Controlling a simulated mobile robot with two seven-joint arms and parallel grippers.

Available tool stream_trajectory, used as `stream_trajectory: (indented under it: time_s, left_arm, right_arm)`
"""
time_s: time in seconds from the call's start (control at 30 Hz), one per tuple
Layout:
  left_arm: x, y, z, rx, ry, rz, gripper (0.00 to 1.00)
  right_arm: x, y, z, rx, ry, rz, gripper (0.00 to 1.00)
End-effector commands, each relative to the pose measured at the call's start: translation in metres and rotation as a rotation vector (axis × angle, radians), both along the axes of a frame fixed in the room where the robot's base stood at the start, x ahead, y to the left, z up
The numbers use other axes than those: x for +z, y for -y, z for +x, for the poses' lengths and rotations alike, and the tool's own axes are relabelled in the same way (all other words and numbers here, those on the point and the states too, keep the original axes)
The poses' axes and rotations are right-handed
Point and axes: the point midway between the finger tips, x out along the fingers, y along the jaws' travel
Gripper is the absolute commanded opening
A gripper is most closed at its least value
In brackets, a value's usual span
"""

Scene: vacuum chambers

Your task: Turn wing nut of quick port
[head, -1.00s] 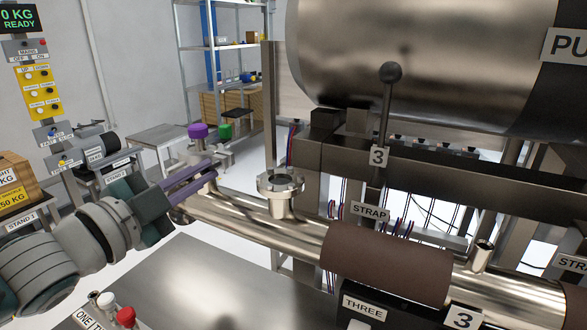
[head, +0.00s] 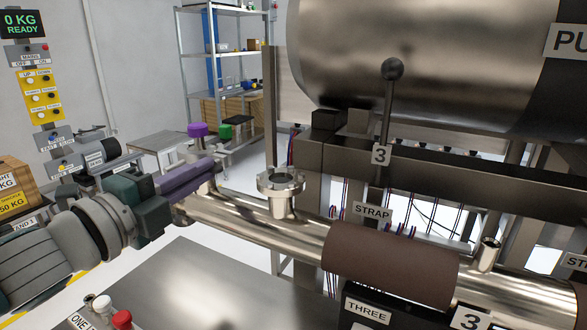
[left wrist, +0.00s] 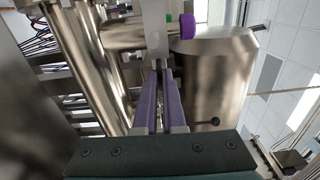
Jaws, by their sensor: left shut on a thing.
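My left gripper (head: 213,162) comes in from the left, its purple fingers reaching the top of a short metal port (head: 208,186) on the shiny horizontal pipe. In the left wrist view the fingers (left wrist: 160,68) lie close together and are shut on a small metal piece at their tips. It appears to be the wing nut of the quick port, mostly hidden by the fingers. A pale grey upright plate (left wrist: 157,32) shows just beyond the tips. My right gripper is in neither view.
An open flanged port (head: 281,185) stands on the pipe to the right of my gripper. A purple knob (head: 197,130) and a green knob (head: 225,132) are behind it. A brown strap (head: 390,265) wraps the pipe. A lever (head: 388,110) stands upright at right.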

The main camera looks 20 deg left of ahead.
Motion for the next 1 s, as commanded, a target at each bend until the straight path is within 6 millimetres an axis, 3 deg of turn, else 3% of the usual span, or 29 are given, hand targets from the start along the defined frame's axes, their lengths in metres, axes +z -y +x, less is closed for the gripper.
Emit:
stream_trajectory:
  time_s: [0.4, 0.43, 0.7, 1.0]
  left_arm:
    - [0.0004, 0.0007, -0.0001, -0.002, 0.001, 0.007, 0.00]
    - [0.0004, 0.0007, -0.0001, -0.002, 0.001, 0.007, 0.08]
    - [0.0002, 0.0004, 0.0001, -0.001, 0.001, 0.006, 0.38]
    - [-0.0004, 0.0001, -0.0026, -0.001, 0.000, 0.006, 0.38]
  right_arm:
    - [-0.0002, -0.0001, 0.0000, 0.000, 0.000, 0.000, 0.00]
    - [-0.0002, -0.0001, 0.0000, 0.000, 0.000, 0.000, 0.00]
    - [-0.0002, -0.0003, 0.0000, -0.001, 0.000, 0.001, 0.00]
    - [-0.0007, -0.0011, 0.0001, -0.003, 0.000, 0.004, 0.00]
